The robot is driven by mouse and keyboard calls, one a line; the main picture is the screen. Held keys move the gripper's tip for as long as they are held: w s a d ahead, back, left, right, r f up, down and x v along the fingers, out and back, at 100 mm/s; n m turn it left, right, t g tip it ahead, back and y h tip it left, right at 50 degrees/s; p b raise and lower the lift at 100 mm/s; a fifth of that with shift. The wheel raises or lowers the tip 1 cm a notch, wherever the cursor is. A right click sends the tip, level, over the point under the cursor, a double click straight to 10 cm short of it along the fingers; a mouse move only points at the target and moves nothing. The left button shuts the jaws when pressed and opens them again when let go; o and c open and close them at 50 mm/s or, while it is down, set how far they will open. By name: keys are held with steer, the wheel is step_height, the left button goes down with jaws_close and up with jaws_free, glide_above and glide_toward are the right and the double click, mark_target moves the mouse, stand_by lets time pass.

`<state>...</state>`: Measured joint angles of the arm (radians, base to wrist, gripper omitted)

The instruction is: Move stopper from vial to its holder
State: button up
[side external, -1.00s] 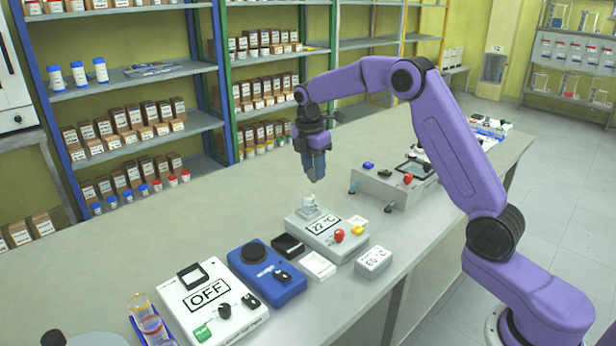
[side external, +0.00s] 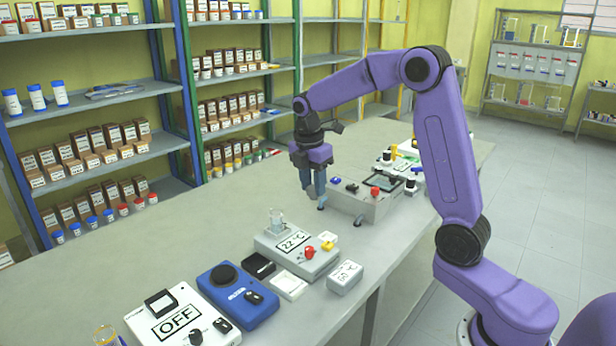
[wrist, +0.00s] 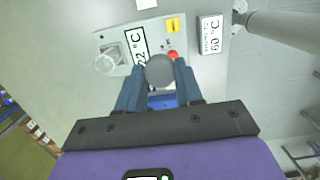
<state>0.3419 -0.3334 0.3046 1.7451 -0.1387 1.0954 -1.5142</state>
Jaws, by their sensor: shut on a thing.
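My gripper (side external: 314,192) hangs above the bench, to the right of the glass vial (side external: 276,222) in the side view. In the wrist view my gripper (wrist: 160,76) is shut on a round grey stopper (wrist: 160,70). The stopper cannot be made out in the side view. The vial stands on the grey 22 °C device (side external: 297,247); it also shows in the wrist view (wrist: 107,62), apart from the stopper. I cannot tell which thing is the stopper's holder.
A grey box with knobs (side external: 365,202) stands close to my gripper on the right. A black tray (side external: 258,265), a white tray (side external: 289,285), a 60 °C box (side external: 344,278), a blue device (side external: 237,289) and an OFF device (side external: 182,318) stand nearby. The bench's left side is clear.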

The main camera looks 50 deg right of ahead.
steer(key=shift+w+d+f, duration=0.35)
steer(key=shift+d+f, duration=1.15)
steer(key=shift+f, duration=1.1)
steer(key=shift+w+d+f, duration=0.35)
steer(key=shift+d+f, duration=1.2)
steer(key=shift+f, duration=1.05)
steer(key=shift+w+d+f, duration=0.35)
steer(key=shift+d+f, duration=1.15)
steer(key=shift+f, duration=1.1)
steer(key=shift+f, duration=1.55)
steer(key=o, duration=1.4)
steer(key=shift+r, duration=0.15)
steer(key=shift+r, duration=3.4)
